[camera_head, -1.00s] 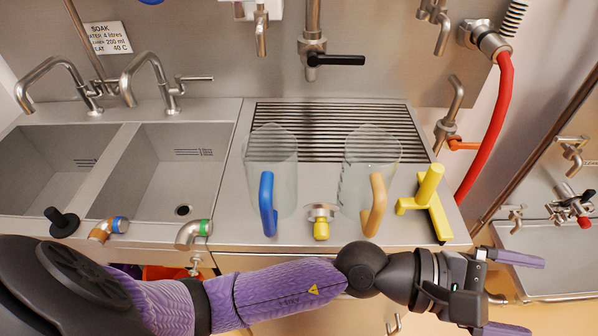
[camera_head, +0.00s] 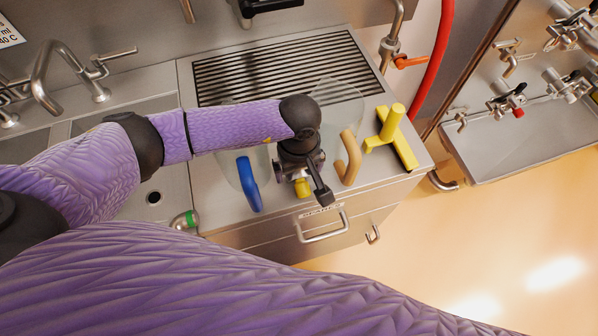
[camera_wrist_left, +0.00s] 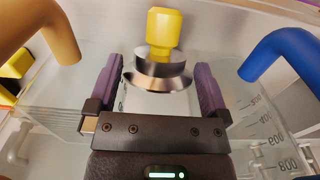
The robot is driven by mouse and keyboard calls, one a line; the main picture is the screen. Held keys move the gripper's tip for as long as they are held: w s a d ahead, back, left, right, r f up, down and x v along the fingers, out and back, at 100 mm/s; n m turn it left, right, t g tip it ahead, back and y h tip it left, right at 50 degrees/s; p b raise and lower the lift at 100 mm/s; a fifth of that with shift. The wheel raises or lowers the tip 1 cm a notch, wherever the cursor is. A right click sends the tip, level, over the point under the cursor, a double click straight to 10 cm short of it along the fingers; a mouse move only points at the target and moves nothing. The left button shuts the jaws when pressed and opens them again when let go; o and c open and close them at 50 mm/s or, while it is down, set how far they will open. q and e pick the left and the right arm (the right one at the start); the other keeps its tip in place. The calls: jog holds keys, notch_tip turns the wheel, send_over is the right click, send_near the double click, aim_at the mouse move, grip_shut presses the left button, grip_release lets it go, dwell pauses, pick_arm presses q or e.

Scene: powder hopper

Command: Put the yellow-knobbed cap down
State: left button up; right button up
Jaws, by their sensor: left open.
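The yellow-knobbed cap (camera_head: 303,187) sits on the front of the steel worktop, between the two clear jugs. My left gripper (camera_head: 310,172) is right over it, reaching down, and hides part of its metal disc. In the left wrist view the cap (camera_wrist_left: 160,68) is upright, its yellow knob standing above a round steel disc. There my left gripper (camera_wrist_left: 158,76) is open, its purple fingers on either side of the disc with a gap at each side. My right gripper is not in view.
The blue-handled jug (camera_head: 248,184) stands close on the left, and the tan-handled jug (camera_head: 350,158) close on the right. A yellow T-shaped piece (camera_head: 391,128) is further right. A slotted drain grid (camera_head: 285,68) lies behind. The worktop's front edge is near.

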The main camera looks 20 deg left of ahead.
aim_at(299, 172)
pick_arm(q)
notch_tip(299, 172, down, 2)
jog(key=shift+s, duration=0.1)
grip_shut()
dwell(0.4)
jog(key=shift+r, duration=0.15)
notch_tip(299, 172, up, 18)
jog(key=p, duration=0.1)
jog(key=shift+p, duration=0.35)
